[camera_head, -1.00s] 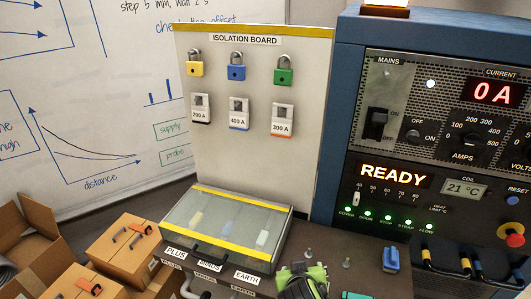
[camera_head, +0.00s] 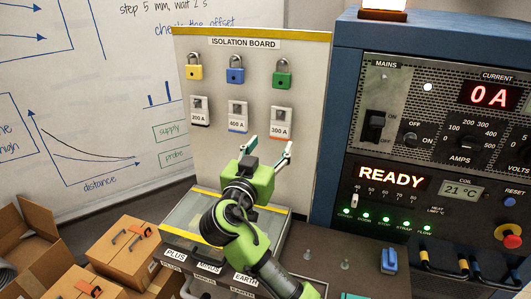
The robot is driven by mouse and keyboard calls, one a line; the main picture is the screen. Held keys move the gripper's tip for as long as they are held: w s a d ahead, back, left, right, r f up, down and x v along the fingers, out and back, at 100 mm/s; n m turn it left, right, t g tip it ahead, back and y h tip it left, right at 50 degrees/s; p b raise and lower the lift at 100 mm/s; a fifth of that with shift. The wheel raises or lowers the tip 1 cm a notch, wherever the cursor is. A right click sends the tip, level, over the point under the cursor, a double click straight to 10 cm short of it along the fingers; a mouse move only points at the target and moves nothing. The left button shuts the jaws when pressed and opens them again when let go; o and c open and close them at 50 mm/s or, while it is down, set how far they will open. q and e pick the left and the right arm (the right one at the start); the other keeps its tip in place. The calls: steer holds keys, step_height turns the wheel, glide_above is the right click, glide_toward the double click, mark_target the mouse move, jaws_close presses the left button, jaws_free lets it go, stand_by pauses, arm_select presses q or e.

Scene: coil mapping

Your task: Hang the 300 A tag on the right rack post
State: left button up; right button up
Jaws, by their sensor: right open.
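The 300 A tag (camera_head: 281,123) is a white tag with a dark upper part and an orange-red lower edge. It hangs on the isolation board (camera_head: 210,150), below the green padlock. My right gripper (camera_head: 270,147) is open in front of the board, its fingertips just below the tag and spread to either side; I cannot tell if they touch it. Two short metal posts stand on the dark bench top, a left one (camera_head: 307,254) and a right one (camera_head: 345,264), both bare. I cannot tell whether these are the rack posts. My left gripper is out of view.
The 200 A tag (camera_head: 200,111) and 400 A tag (camera_head: 238,116) hang to the left. A yellow-edged, clear-lidded case (camera_head: 185,222) lies below the board, partly behind my right arm. A blue item (camera_head: 389,260) stands near the power cabinet (camera_head: 335,160). Cardboard boxes (camera_head: 125,245) are at lower left.

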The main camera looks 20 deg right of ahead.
mark_target(279, 129)
steer(key=x, duration=0.4)
steer(key=shift+d, duration=0.15)
steer(key=b+x, duration=0.1)
steer(key=x, duration=0.2)
steer(key=shift+w+f, duration=0.15)
steer(key=shift+w+d+b, duration=0.4)
steer(key=shift+w+b, duration=0.1)
steer(key=shift+w, duration=0.1)
steer(key=c, duration=0.9)
steer(key=shift+o, duration=0.2)
steer(key=shift+r, duration=0.6)
